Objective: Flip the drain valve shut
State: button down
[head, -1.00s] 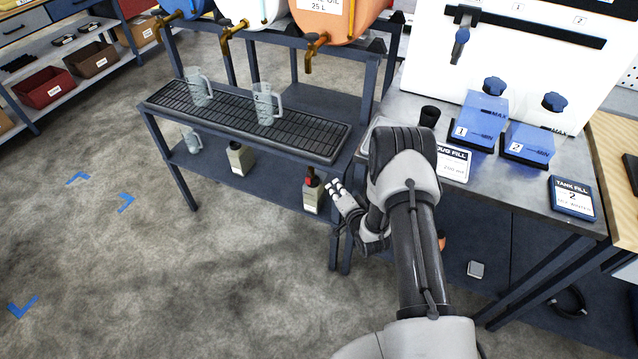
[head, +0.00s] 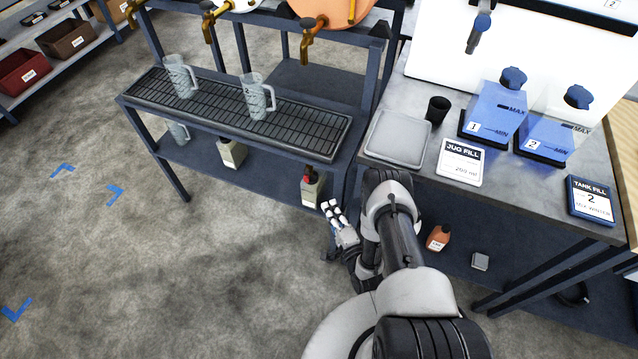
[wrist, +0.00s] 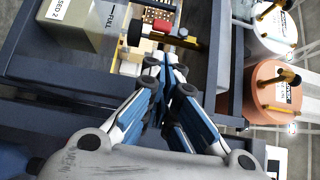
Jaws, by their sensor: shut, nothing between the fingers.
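A small brass fitting with a red part (wrist: 163,26) and a black round end shows beyond my fingers in the wrist view; it looks like the drain valve. In the head view a small red part (head: 308,172) shows under the right end of the drip tray (head: 335,140), above a pale container (head: 312,192). My gripper (head: 330,206) is low beside the rack's right end, just right of that container. In the wrist view my gripper (wrist: 166,86) is shut and empty, apart from the brass fitting. I cannot tell the lever's exact angle.
Two clear jugs (head: 181,76) (head: 256,96) stand on the drip tray. Brass taps (head: 309,40) hang above it. A rack leg and the bench (head: 400,95) edge are close to my arm.

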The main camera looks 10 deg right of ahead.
jog(key=w+b, duration=0.1)
jog(key=w, duration=0.2)
jog(key=w+a+b, duration=0.1)
jog(key=w, duration=0.2)
jog(key=w+b, duration=0.1)
jog(key=w, duration=0.3)
jog(key=shift+a, duration=0.3)
